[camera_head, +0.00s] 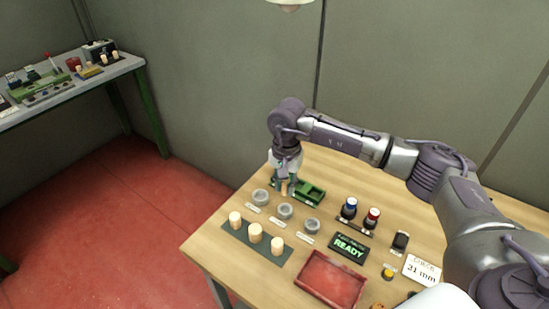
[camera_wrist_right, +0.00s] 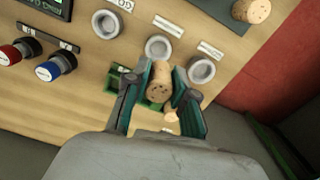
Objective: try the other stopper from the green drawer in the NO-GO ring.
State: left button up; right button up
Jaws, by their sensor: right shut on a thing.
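My right gripper (camera_head: 285,178) is over the green drawer (camera_head: 313,193) at the back of the table. In the right wrist view, my right gripper (camera_wrist_right: 159,96) is shut on a cork stopper (camera_wrist_right: 160,80). A smaller-looking cork (camera_wrist_right: 171,114) shows just beyond it, partly hidden by a finger; part of the green drawer (camera_wrist_right: 113,80) shows behind the fingers. Whether the held cork is clear of the drawer, I cannot tell. Three grey rings (camera_head: 261,197), (camera_head: 285,211), (camera_head: 312,226) stand in a row in front, apart from the gripper. Their labels are too small to read, so the NO-GO ring is unclear.
Three corks (camera_head: 255,233) stand on a dark green strip (camera_head: 229,226) at the front left. A red tray (camera_head: 330,280), a READY display (camera_head: 348,247), blue (camera_head: 349,208) and red (camera_head: 373,217) knobs and a 31 mm card (camera_head: 422,270) lie right. A side bench (camera_head: 70,88) stands far left.

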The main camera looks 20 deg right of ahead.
aim_at(286, 194)
jog(key=shift+w+d, duration=0.1)
jog(key=shift+w, duration=0.15)
jog(key=shift+s+f+b, duration=0.25)
jog(key=shift+s+b, duration=0.05)
jog(key=shift+s, duration=0.15)
jog(key=shift+f, duration=0.3)
jog(key=shift+w+f+b, duration=0.15)
jog(key=shift+f+b, duration=0.35)
jog(key=shift+f, duration=0.35)
notch_tip(286, 194, down, 2)
jog(key=shift+f+b, duration=0.1)
jog(key=shift+b, duration=0.4)
pick_arm(q)
jog(key=shift+s+f, duration=0.15)
jog(key=shift+f, duration=0.55)
jog(key=shift+s+f, duration=0.1)
jog(key=shift+f, duration=0.55)
pick_arm(e)
jog(key=shift+f, duration=0.55)
pick_arm(q)
jog(key=shift+s, duration=0.15)
jog(key=shift+f+b, duration=0.25)
jog(key=shift+b, duration=0.15)
jog(key=shift+f+b, duration=0.65)
pick_arm(e)
jog(key=shift+f, duration=0.55)
